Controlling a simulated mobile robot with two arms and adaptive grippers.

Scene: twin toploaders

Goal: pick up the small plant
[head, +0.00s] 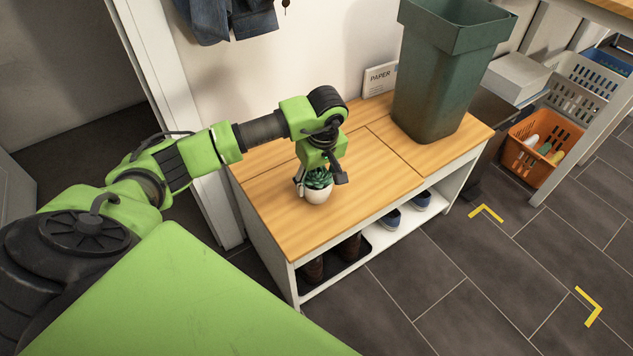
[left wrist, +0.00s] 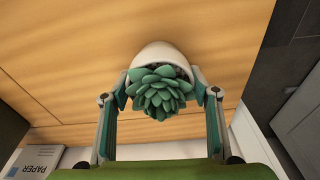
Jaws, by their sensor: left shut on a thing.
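The small plant (head: 316,186) is a green succulent in a round white pot, over the wooden top of the shoe bench (head: 270,222). In the left wrist view the plant (left wrist: 160,90) sits between the two fingers, leaves toward the camera. My left gripper (head: 318,180) points down at the plant from above. In the left wrist view the left gripper's (left wrist: 160,75) fingers are closed against both sides of the white pot. I cannot tell whether the pot touches the bench top. My right gripper is not in view.
A tall green bin (head: 432,85) stands on the bench's right part. A sign reading PAPER (head: 379,80) leans on the wall. Shoes (head: 390,220) sit on the shelf below. An orange basket (head: 541,147) stands at right. The bench top in front of the plant is clear.

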